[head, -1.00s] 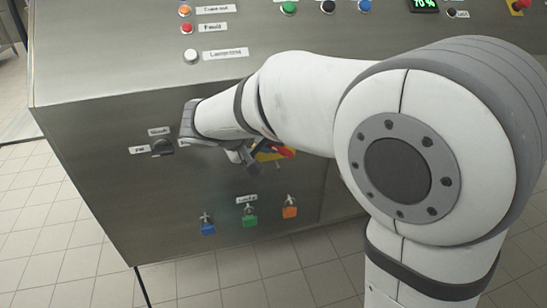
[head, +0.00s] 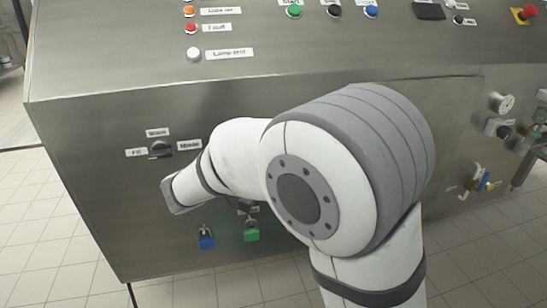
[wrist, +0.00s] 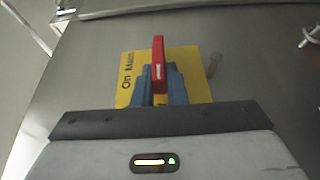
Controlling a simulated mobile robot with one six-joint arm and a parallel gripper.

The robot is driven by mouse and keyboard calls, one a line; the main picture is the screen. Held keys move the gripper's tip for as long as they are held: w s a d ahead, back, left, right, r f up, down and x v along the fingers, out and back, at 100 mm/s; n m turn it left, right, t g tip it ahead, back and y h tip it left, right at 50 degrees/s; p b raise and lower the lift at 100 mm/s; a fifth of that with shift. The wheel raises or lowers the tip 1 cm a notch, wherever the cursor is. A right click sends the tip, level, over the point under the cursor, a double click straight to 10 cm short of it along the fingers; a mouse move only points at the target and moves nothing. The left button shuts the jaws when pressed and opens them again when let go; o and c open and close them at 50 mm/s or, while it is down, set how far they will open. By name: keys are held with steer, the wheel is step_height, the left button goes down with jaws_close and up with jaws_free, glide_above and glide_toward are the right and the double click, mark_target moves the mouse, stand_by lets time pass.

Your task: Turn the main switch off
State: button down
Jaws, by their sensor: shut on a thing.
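The main switch's red handle (wrist: 158,48) stands in front of a yellow plate (wrist: 198,58) in the wrist view. Lettering reading "On" and "Main" runs up the plate's left side, and the handle lies roughly parallel to it. My gripper (wrist: 160,78) is shut on the red handle, one blue-grey finger on each side. In the head view my arm hides the switch and the fingers.
Buttons, including a white lamp test button (head: 194,54), and a dark display (head: 429,11) line the sloped panel. Valves and a gauge (head: 503,103) are at right.

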steer(key=shift+h, duration=0.3)
steer(key=c, duration=1.5)
jaws_free()
steer(key=shift+o, duration=0.2)
steer(key=p+v, duration=0.1)
steer(key=v, duration=0.7)
steer(key=shift+d, duration=0.1)
steer(key=s+d+r+m+g+y+p, duration=0.1)
steer(key=s+d+r+g+p, duration=0.1)
steer(key=d+g+p, duration=0.3)
steer(key=s+d+r+m+g+y+p, duration=0.1)
steer(key=s+d+r+y+p, duration=0.2)
steer(key=d, duration=0.5)
steer(key=s+d+r+m+g+p, duration=0.1)
steer(key=d+r+g+p, duration=0.15)
steer(key=d+p, duration=0.3)
steer(key=s+d+r+m+y+p, duration=0.4)
steer(key=s+r+y+p, duration=0.5)
steer(key=p, duration=0.4)
steer(key=shift+m+y, duration=0.3)
steer(key=shift+y, duration=0.4)
